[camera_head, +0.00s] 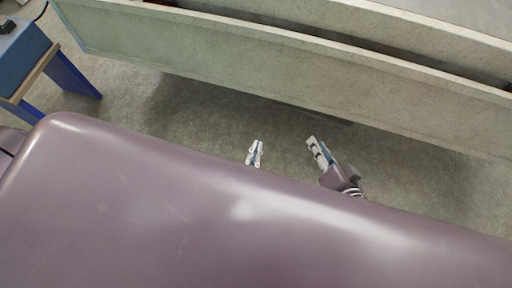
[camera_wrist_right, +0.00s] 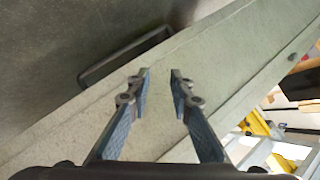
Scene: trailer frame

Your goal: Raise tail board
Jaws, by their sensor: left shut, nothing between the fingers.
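The tail board (camera_head: 270,75) is a long pale grey-green panel crossing the upper part of the head view, sloping down to the right. It also fills the middle of the right wrist view (camera_wrist_right: 95,118) as a diagonal band. A dark bar-shaped handle (camera_wrist_right: 125,57) shows at its edge there. My left gripper (camera_head: 256,153) is shut and empty, in front of the board and apart from it in the picture. My right gripper (camera_head: 317,152) is to its right, near the board's lower edge. In the wrist view its fingers (camera_wrist_right: 160,73) are apart with nothing between them.
A blue box (camera_head: 22,55) sits on a stand with blue legs (camera_head: 72,75) at the far left. A pale trailer part (camera_head: 400,30) lies behind the board, across a dark gap. Grey floor (camera_head: 200,110) is clear below the board. Yellow items (camera_wrist_right: 258,125) show at right in the wrist view.

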